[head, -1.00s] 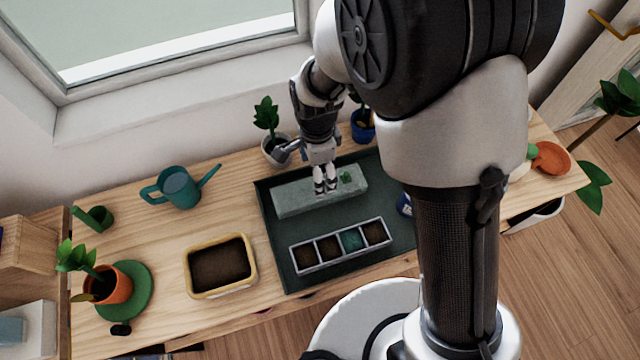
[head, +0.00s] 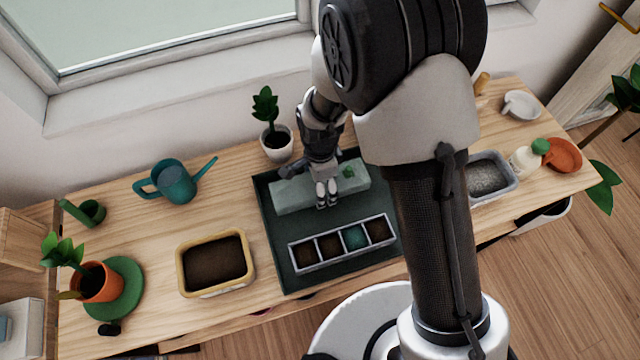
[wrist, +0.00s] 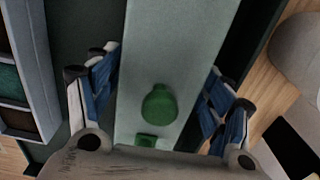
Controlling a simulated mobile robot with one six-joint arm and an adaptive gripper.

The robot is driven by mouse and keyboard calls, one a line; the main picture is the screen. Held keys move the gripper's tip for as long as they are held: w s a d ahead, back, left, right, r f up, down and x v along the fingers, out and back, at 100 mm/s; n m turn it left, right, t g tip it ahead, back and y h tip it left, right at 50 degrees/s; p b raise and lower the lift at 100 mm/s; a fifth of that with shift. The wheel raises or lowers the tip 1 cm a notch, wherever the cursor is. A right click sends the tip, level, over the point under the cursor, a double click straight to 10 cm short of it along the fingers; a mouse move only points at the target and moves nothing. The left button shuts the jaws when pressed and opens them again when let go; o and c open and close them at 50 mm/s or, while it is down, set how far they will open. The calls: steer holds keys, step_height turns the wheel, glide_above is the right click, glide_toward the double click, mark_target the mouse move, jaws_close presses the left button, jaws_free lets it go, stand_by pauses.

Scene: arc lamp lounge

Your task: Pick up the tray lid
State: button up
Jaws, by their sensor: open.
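The tray lid (head: 292,195) is a long, pale grey-green piece with a small green knob (head: 348,172). It lies towards the back of a dark green tray (head: 275,262). My gripper (head: 327,203) is at the lid, near its front edge in the head view. In the wrist view the lid (wrist: 178,45) runs between my spread fingers, with the round green knob (wrist: 159,104) close to the palm. The fingers show one on each side of the lid, with nothing gripped. I cannot tell whether they touch it.
A seed tray (head: 343,243) with several cells sits in front of the lid. A potted plant (head: 277,143) stands behind the dark tray. A yellow-rimmed soil box (head: 215,263) and a teal watering can (head: 176,184) are to the left. My arm hides part of the table.

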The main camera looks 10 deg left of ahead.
steer(key=c, duration=0.9)
steer(key=shift+r, duration=0.15)
